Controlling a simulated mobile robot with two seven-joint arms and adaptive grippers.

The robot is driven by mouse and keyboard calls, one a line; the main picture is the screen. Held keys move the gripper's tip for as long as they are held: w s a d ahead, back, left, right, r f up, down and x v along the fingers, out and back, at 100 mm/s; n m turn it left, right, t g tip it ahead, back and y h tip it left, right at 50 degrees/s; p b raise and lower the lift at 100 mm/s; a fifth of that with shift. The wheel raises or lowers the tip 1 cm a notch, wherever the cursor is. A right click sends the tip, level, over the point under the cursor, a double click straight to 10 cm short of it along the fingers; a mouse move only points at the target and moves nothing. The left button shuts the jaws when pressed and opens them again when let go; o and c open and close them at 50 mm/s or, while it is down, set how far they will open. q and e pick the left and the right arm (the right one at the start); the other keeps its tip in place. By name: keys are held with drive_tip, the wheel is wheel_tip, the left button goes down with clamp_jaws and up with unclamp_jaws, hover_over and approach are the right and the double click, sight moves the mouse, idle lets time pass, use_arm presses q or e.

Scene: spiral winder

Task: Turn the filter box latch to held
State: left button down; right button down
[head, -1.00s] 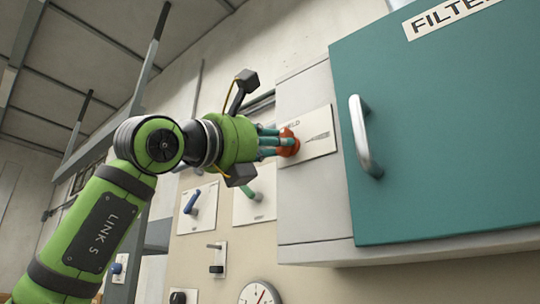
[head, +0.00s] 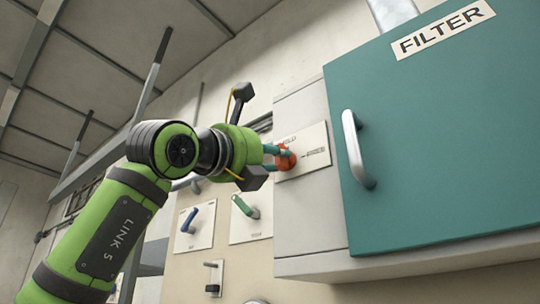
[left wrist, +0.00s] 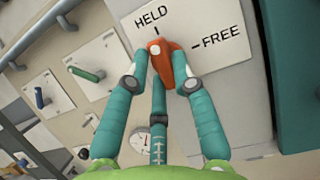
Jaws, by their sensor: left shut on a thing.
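The filter box latch is an orange-red handle (head: 285,159) on a white plate (head: 315,153) on the side of the filter box. In the left wrist view the latch (left wrist: 164,62) has a white dot at its upper end, close to the tick under HELD; the FREE tick lies to its right. My left gripper (head: 276,157) is shut on the latch, with its teal fingers around it in the left wrist view (left wrist: 162,80). The fingers hide part of the latch's lower end. My right gripper is not in view.
The teal filter box door (head: 430,140) with a metal handle (head: 356,150) is right of the latch. Below left, a panel carries a blue lever (head: 189,220), a green lever (head: 243,206) and a black switch (head: 213,288).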

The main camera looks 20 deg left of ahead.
use_arm(q)
drive_tip(key=c, duration=1.4)
unclamp_jaws()
drive_tip(key=shift+s+a+r, duration=0.1)
drive_tip(key=shift+r, duration=0.1)
drive_tip(key=o, duration=0.4)
drive_tip(key=shift+c, duration=0.2)
drive_tip(key=shift+w+f, duration=0.15)
drive_tip(key=shift+w, duration=0.1)
drive_tip(key=shift+s, duration=0.1)
drive_tip(key=v, duration=1.1)
drive_tip(key=shift+s+f, duration=0.25)
drive_tip(key=shift+s, duration=0.1)
